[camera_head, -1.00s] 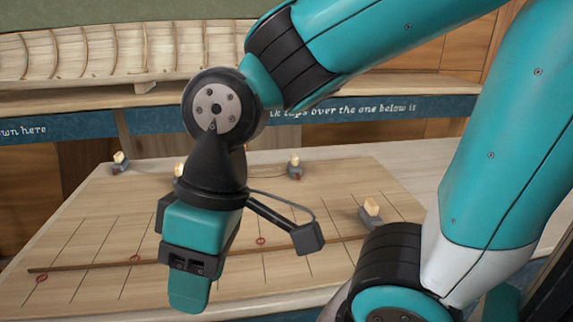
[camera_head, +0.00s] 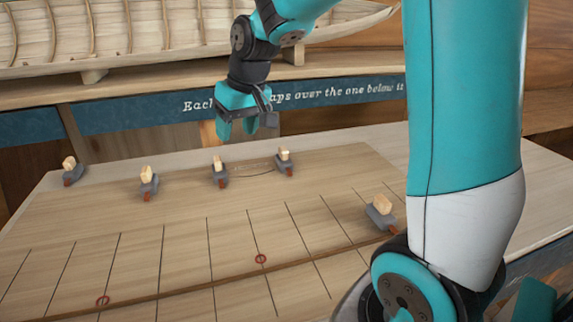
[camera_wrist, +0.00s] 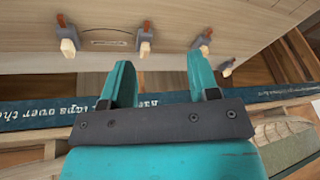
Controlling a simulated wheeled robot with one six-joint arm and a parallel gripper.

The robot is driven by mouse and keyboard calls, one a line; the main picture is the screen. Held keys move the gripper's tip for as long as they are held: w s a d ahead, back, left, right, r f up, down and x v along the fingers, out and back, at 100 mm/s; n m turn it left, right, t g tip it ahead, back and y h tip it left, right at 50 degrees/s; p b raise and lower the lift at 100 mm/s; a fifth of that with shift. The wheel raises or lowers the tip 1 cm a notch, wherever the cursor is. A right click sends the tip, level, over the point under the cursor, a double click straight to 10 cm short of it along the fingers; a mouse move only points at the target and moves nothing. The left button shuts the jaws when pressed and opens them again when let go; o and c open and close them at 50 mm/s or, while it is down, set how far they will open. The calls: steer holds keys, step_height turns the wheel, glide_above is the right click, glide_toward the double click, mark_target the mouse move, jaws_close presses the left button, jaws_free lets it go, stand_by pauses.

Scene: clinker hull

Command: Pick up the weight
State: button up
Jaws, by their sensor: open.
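Several grey weights with pale wooden grips and red tips stand on a wooden board (camera_head: 190,240). Four stand along its far edge: far left (camera_head: 72,172), mid left (camera_head: 148,182), middle (camera_head: 219,172) and right (camera_head: 285,160). Another weight (camera_head: 381,212) stands near the right edge, by my arm. My gripper (camera_head: 237,132) is open and empty, pointing down above and behind the far edge, near the middle and right weights. In the wrist view the gap between my fingers (camera_wrist: 160,75) faces the middle weight (camera_wrist: 144,38), apart from it. Which weight is meant cannot be told.
A dark batten (camera_head: 200,289) crosses the lined board, with red rings (camera_head: 261,259) marked near it. A blue lettered banner (camera_head: 330,112) and a ribbed hull model (camera_head: 110,40) on a shelf stand behind the board. A thin curved line lies between the middle and right weights.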

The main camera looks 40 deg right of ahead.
steer(key=w+d+f+m+h, duration=0.2)
steer(key=w+d, duration=0.1)
steer(key=d, duration=0.7)
steer(key=w+d+f+m+h, duration=0.1)
steer(key=w+d+f+m, duration=0.2)
steer(key=d, duration=0.8)
steer(key=p, duration=0.2)
glide_above(284, 149)
steer(key=s+a, duration=0.1)
steer(key=s, duration=0.1)
steer(key=f, duration=0.8)
steer(key=shift+w+a+f, duration=0.1)
steer(key=shift+a+f, duration=0.1)
steer(key=shift+f, duration=0.2)
steer(key=shift+d+p+x, duration=0.1)
steer(key=shift+p+x, duration=0.7)
steer(key=shift+x, duration=0.7)
steer(key=shift+d+p+x, duration=0.15)
steer(key=shift+p+x, duration=0.6)
steer(key=shift+x, duration=0.8)
jaws_close()
steer(key=shift+w+r+t, duration=0.1)
steer(key=shift+r+t, duration=0.05)
steer(key=shift+t, duration=0.15)
